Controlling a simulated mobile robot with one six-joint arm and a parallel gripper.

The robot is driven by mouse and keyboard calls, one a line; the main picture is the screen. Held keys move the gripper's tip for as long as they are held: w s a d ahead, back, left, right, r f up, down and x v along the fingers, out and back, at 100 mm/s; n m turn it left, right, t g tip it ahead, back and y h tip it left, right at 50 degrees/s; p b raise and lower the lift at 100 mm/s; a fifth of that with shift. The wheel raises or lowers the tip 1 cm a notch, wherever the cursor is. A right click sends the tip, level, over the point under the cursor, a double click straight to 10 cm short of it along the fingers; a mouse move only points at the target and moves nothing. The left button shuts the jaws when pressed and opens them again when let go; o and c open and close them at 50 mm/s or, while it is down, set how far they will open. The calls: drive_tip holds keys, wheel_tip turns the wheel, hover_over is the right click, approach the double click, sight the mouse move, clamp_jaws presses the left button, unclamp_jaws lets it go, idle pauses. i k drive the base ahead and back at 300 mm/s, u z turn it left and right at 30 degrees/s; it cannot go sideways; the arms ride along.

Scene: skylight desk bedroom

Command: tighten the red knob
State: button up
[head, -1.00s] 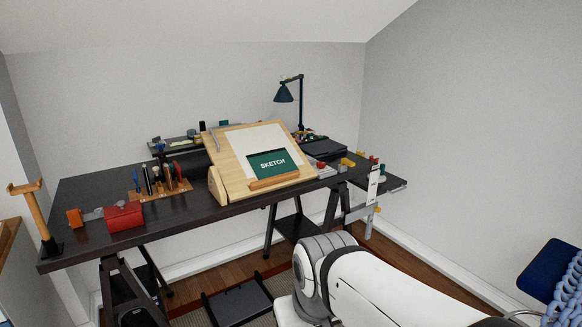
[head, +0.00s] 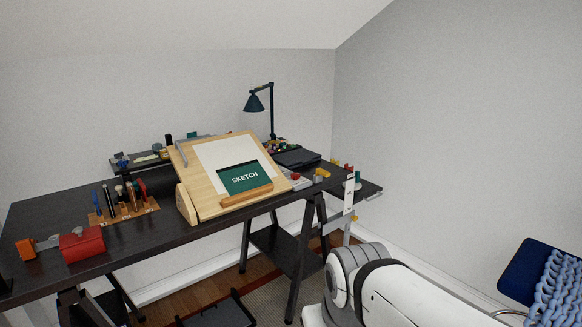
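Small red pieces show at the desk's right part in the head view. One red piece (head: 295,176) lies beside the right end of the drawing board, near a yellow piece. Another red piece (head: 348,167) stands at the far right end, by a dark green piece (head: 357,177). They are too small to tell which is the red knob or how tight it is. My white arm (head: 410,298) fills the lower right, well in front of the desk. My gripper is not visible.
The black desk (head: 150,238) carries a tilted drawing board (head: 205,195), a tool rack (head: 125,211), a red box (head: 82,244) and a dark lamp (head: 256,102). A white upright strip (head: 349,194) stands at its right edge. A blue chair (head: 527,273) is at right.

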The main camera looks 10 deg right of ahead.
sight(296, 176)
drive_tip(key=z, duration=0.6)
drive_tip(key=i, duration=2.55)
drive_tip(key=u, duration=0.9)
